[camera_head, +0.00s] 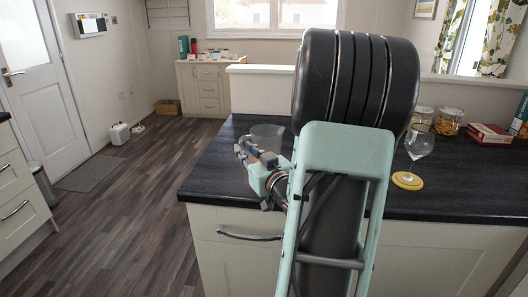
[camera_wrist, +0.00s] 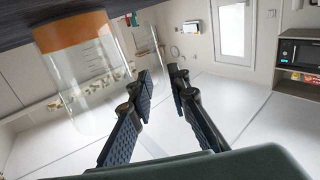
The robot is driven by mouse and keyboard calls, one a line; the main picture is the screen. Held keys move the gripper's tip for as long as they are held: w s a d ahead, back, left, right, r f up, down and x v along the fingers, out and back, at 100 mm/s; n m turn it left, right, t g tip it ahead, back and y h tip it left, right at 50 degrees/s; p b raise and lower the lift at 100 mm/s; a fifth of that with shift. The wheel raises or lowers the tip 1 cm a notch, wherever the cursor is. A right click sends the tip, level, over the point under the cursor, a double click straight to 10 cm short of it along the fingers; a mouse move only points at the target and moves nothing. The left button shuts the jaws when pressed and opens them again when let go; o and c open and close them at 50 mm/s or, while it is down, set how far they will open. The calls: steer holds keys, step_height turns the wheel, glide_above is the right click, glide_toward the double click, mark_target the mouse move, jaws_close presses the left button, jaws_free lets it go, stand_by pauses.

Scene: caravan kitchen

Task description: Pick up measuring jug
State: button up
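A clear, colourless vessel that looks like the measuring jug (camera_head: 267,131) stands on the dark worktop near its left end in the head view. My gripper (camera_head: 242,151) is on the near side of it, and its arm hides part of the worktop. In the wrist view, which is turned nearly upside down, my gripper (camera_wrist: 162,74) has its two fingers apart with nothing between them. A clear vessel (camera_wrist: 146,42), probably the jug, shows just beyond the fingertips, apart from them. Its handle cannot be made out.
A clear container with an orange band (camera_wrist: 75,33) stands close beside the fingers in the wrist view; my arm likely hides it in the head view. A wine glass (camera_head: 418,143), a yellow coaster (camera_head: 407,181) and lidded jars (camera_head: 449,121) stand right. Floor (camera_head: 130,215) at left is clear.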

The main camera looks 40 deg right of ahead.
steer(key=shift+x, duration=0.9)
steer(key=shift+c, duration=0.2)
jaws_close()
